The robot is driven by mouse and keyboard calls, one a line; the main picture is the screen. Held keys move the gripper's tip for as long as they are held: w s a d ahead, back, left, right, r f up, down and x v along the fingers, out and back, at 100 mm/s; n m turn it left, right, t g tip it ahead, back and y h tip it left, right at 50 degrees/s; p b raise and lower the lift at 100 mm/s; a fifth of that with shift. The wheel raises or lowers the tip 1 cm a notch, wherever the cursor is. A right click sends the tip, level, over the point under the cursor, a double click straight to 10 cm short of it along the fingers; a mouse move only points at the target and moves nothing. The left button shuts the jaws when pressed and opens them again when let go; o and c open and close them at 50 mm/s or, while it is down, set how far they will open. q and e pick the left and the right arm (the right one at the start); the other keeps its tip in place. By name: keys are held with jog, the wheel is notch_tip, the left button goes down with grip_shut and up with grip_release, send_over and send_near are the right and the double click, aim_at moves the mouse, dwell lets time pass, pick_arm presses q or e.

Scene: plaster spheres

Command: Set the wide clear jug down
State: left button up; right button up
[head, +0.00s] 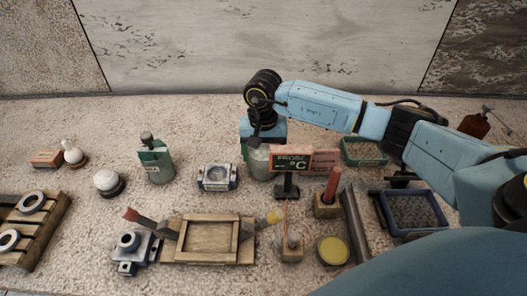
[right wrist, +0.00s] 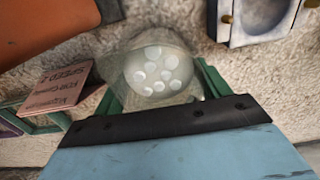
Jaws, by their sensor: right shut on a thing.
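The wide clear jug (head: 260,166) is in the middle of the counter in the head view, partly behind a small sign. My right gripper (head: 256,146) comes down over it from above and is shut on it. In the right wrist view the clear jug (right wrist: 148,47) sits between the green fingers, with several pale round spots showing in it. I cannot tell whether its base touches the counter. My left gripper is not in view.
A wooden frame (head: 209,239) lies in front. Bare counter shows behind, at the back left.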

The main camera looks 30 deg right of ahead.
jog(key=o, duration=1.3)
jog(key=shift+o, duration=0.2)
